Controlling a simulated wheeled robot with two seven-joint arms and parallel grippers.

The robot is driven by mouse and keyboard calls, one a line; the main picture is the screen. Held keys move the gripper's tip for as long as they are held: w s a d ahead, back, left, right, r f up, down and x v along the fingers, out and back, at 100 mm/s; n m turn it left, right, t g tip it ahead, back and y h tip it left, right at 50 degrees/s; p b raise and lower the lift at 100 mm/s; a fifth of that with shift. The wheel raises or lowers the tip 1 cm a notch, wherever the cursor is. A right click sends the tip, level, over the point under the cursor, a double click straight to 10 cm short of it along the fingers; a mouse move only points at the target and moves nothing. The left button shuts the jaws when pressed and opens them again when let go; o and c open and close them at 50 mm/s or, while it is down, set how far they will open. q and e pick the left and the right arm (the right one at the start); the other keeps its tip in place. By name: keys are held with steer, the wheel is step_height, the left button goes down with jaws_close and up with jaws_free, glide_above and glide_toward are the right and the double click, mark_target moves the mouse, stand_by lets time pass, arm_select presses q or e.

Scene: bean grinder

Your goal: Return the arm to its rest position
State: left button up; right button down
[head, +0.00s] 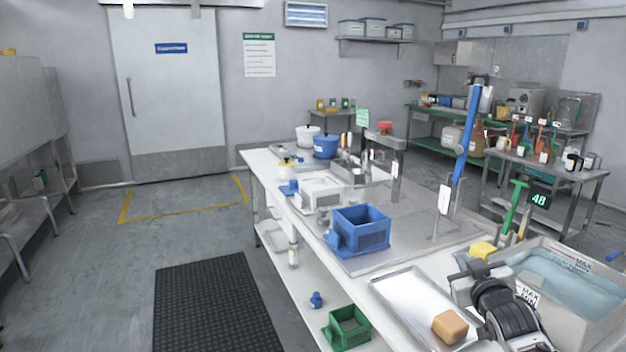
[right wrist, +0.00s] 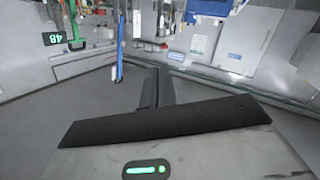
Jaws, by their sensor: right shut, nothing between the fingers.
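My right arm comes in at the lower right of the head view, and its dark gripper (head: 466,274) is above the worktop, between the metal tray and the water basin. In the right wrist view the two dark fingers (right wrist: 157,88) lie together, shut with nothing between them. My left gripper is not in view. The rest position itself is not marked in either view.
A metal tray (head: 398,285) with a tan block (head: 450,326) lies left of my right arm. A water basin (head: 612,300) stands to the right. A blue crate (head: 362,230) and a white machine (head: 320,190) stand farther back. The floor left of the table is open.

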steer(key=s+a+f, duration=0.2)
steer(key=s+f, duration=0.1)
steer(key=f, duration=0.1)
steer(key=s+a+f+g+y, duration=0.1)
steer(key=s+f, duration=0.2)
steer(key=s+a+f+g, duration=0.1)
steer(key=s+a+f, duration=0.1)
steer(key=f, duration=0.2)
steer(key=shift+s+a+f+n, duration=0.3)
steer(key=shift+s+a, duration=0.05)
steer(key=shift+s, duration=0.05)
steer(key=s+a+f+g+y, duration=0.1)
steer(key=s+a+f, duration=0.2)
steer(key=s, duration=0.6)
steer(key=s+a+f+g+y, duration=0.1)
steer(key=s+a+f, duration=0.3)
steer(key=s, duration=0.5)
steer(key=s+a+f+m+g, duration=0.1)
steer(key=s+a+f+g, duration=0.1)
steer(key=s+f, duration=0.3)
steer(key=s+a, duration=0.1)
steer(key=s, duration=0.3)
steer(key=shift+s+a+f+g+y, duration=0.2)
steer(key=shift+a+f+g+y, duration=0.1)
steer(key=shift+y, duration=0.1)
